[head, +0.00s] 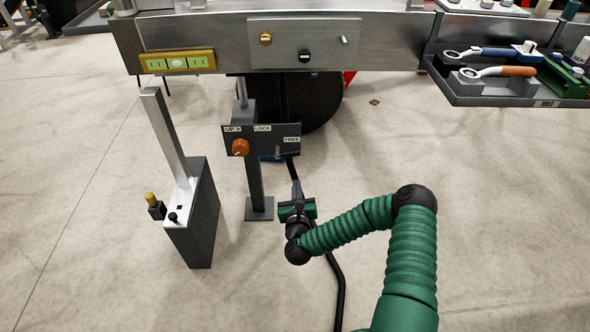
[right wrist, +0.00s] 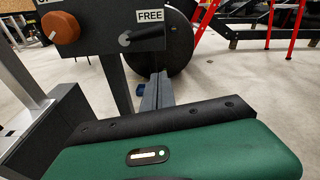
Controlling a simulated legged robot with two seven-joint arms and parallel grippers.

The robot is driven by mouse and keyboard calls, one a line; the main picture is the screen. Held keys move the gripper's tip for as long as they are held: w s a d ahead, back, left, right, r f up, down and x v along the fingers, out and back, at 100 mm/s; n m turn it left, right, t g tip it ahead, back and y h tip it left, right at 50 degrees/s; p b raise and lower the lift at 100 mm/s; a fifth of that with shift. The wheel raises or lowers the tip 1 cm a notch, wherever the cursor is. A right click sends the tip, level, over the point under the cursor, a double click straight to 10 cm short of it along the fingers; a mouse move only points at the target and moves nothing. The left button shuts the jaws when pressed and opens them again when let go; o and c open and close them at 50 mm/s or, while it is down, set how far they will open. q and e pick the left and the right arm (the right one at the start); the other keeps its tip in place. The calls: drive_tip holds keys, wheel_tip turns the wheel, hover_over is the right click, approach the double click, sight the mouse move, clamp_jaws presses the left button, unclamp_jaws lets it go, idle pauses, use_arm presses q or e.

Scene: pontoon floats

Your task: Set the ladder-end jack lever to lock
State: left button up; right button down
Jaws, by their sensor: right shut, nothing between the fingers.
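The jack's dark panel (head: 262,134) stands on a post under the bench, with an orange knob (head: 240,147) and labels reading UP, LOCK and FREE. In the right wrist view a short dark lever (right wrist: 142,36) with a grey round end lies roughly level just under the FREE label (right wrist: 150,15). It is small and dark in the head view (head: 278,152). The LOCK label (head: 262,128) is at the panel's top middle. My right gripper (head: 296,186) is shut and empty, below and in front of the panel's right side, apart from the lever. My left gripper is out of view.
A grey box with a tall metal bar (head: 205,215) stands left of the jack. A black wheel (head: 300,100) is behind the panel. A metal bench with a switch plate (head: 304,44) runs above. A tool tray (head: 480,92) is at upper right. A dark cable (head: 339,280) lies on the floor.

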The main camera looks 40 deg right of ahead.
drive_tip(key=b+x, duration=0.5)
drive_tip(key=x, duration=0.5)
drive_tip(key=r, duration=0.1)
drive_tip(key=a+r, duration=0.1)
drive_tip(key=r, duration=0.1)
drive_tip(key=shift+s+a+r, duration=0.15)
drive_tip(key=shift+s+r, duration=0.1)
drive_tip(key=shift+r, duration=0.15)
drive_tip(key=shift+r, duration=0.1)
drive_tip(key=shift+r+n+p, duration=0.15)
drive_tip(key=shift+n+p, duration=0.15)
drive_tip(key=shift+p, duration=0.25)
